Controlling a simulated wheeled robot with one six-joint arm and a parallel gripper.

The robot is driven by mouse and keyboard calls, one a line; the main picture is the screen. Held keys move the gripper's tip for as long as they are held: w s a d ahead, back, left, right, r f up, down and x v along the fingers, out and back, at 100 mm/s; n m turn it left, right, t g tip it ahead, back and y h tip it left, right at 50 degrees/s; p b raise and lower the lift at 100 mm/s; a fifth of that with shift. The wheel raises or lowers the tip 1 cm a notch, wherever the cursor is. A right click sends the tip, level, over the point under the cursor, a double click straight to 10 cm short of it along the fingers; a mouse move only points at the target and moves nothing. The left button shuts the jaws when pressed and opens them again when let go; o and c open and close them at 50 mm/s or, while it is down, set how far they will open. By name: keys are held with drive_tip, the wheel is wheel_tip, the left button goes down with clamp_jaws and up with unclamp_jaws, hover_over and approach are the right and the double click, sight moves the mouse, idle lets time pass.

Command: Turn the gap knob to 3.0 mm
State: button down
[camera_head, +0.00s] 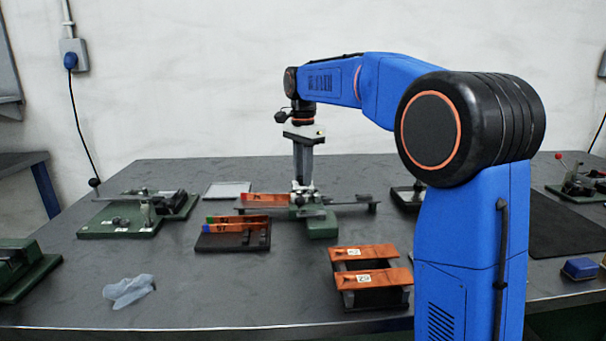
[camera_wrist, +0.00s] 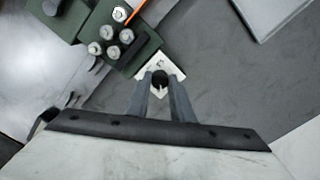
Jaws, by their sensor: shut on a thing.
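The gap knob (camera_wrist: 160,77) is a small dark round knob on a pale plate (camera_wrist: 174,69) at the edge of a green machine (camera_wrist: 146,45). In the wrist view my gripper (camera_wrist: 160,84) points at it, with a grey finger on either side, shut on the knob. The fingers hide part of the plate, and I cannot read any gap value. In the head view my gripper (camera_head: 301,183) reaches straight down onto the green machine (camera_head: 322,226) at the table's middle; the knob is hidden there.
Several silvery round parts (camera_wrist: 108,33) stand on the machine beside the knob. A dark rack (camera_head: 233,241) with copper strips is left of it, and another strip rack (camera_head: 375,298) is in front. A green fixture (camera_head: 120,222) and crumpled cloth (camera_head: 129,289) lie farther left.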

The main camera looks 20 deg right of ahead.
drive_tip(key=shift+m, duration=0.7)
drive_tip(key=c, duration=1.5)
unclamp_jaws()
drive_tip(key=shift+c, duration=0.2)
wheel_tip(320, 180, up, 17)
drive_tip(key=shift+r, duration=0.2)
drive_tip(key=shift+s, duration=0.1)
